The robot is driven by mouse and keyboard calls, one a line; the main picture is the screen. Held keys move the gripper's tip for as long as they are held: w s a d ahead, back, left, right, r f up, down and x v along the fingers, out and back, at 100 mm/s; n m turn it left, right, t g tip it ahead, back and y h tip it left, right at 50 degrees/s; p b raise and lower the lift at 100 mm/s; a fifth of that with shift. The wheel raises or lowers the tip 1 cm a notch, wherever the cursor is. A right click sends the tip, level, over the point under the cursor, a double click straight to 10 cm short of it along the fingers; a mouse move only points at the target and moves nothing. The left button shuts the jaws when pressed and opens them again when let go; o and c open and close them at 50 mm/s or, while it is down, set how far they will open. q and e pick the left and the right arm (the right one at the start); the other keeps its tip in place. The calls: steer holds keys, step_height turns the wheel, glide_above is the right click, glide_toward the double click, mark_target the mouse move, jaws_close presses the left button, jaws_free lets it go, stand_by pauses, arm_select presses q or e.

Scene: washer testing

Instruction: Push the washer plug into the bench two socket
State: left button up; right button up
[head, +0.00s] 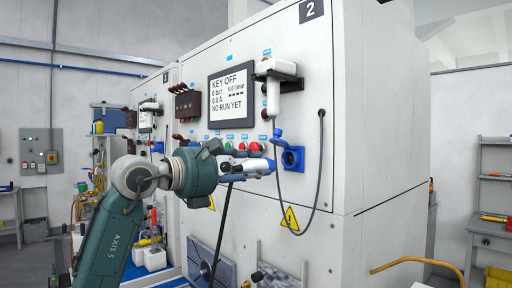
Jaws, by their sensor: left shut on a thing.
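The blue bench two socket (292,159) is on the front of the tall white cabinet marked 2, with its blue lid (277,134) raised at the upper left. My left gripper (252,160) is in front of the panel, just left of the socket. It is shut on the washer plug (256,166), which has a white and blue body. The plug lies roughly level and its right end is close to the socket; I cannot tell whether they touch. A black cable (222,225) runs down from the plug's left end. The fingers partly hide the plug. My right gripper is out of view.
A display (231,94) reads KEY OFF, above a row of buttons. A white handheld device (275,70) hangs at the upper right, and a thin cable (318,170) loops down near the socket. A yellow warning sign (290,219) is below it. The cabinet's right side face is bare.

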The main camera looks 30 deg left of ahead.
mark_target(261, 160)
arm_select(q)
steer(key=shift+a+r, duration=0.35)
steer(key=shift+r, duration=0.35)
steer(key=shift+w+d, duration=0.1)
steer(key=shift+w, duration=0.05)
steer(key=shift+p+x, duration=1)
steer(key=shift+x, duration=0.6)
steer(key=shift+p+x, duration=0.4)
steer(key=shift+x, duration=0.75)
